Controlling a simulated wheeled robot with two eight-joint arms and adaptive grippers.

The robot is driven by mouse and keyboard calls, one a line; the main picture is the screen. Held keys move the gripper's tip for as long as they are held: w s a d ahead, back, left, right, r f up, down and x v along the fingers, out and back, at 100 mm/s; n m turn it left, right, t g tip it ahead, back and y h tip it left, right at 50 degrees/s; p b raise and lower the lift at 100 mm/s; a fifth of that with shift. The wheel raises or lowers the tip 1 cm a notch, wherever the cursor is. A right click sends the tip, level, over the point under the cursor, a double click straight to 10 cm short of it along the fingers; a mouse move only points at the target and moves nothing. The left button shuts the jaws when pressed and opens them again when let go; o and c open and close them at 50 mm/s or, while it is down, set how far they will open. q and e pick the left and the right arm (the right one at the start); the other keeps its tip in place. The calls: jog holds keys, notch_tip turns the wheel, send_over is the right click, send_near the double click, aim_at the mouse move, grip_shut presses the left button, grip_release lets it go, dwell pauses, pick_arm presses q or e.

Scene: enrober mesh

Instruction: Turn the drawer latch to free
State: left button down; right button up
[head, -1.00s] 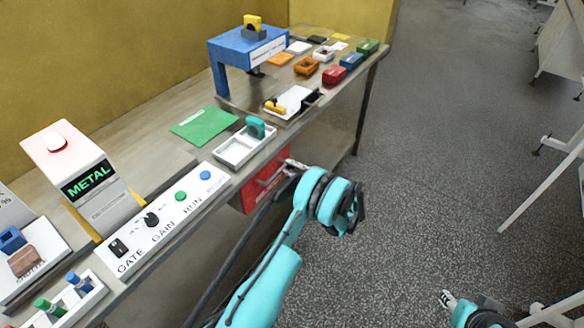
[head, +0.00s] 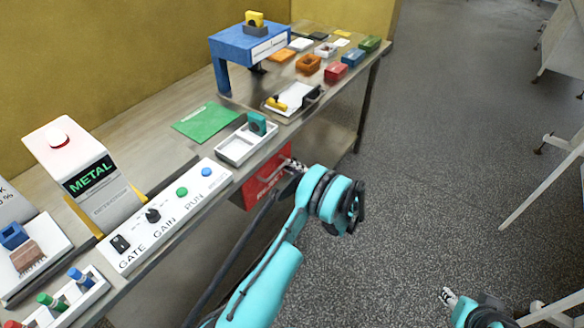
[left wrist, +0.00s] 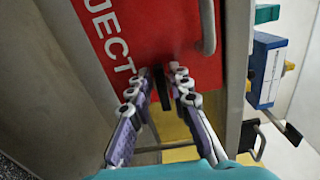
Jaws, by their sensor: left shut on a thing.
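The red drawer (head: 262,185) is under the front edge of the bench in the head view. In the left wrist view its red front (left wrist: 125,45) carries white lettering that ends in "JECT". A small dark latch (left wrist: 163,90) sits at the lower part of the red front. My left gripper (head: 292,167) is at the drawer front; in the left wrist view its fingers (left wrist: 161,82) are on both sides of the latch, shut on it. The latch is hidden in the head view, so its angle is hard to tell. My right gripper (head: 449,297) is low at the right, away from the bench.
A grey bar handle (left wrist: 208,28) stands out from the drawer front, right of the fingers. Above the drawer is a white tray (head: 240,146) with a teal part. The control panel (head: 160,215) lies along the bench edge to the left.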

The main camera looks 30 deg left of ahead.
pick_arm(q)
jog(key=shift+f+n, duration=0.1)
jog(key=shift+n, duration=0.2)
jog(key=c, duration=1.6)
grip_release()
jog(key=d, duration=1.2)
jog(key=shift+s, duration=0.45)
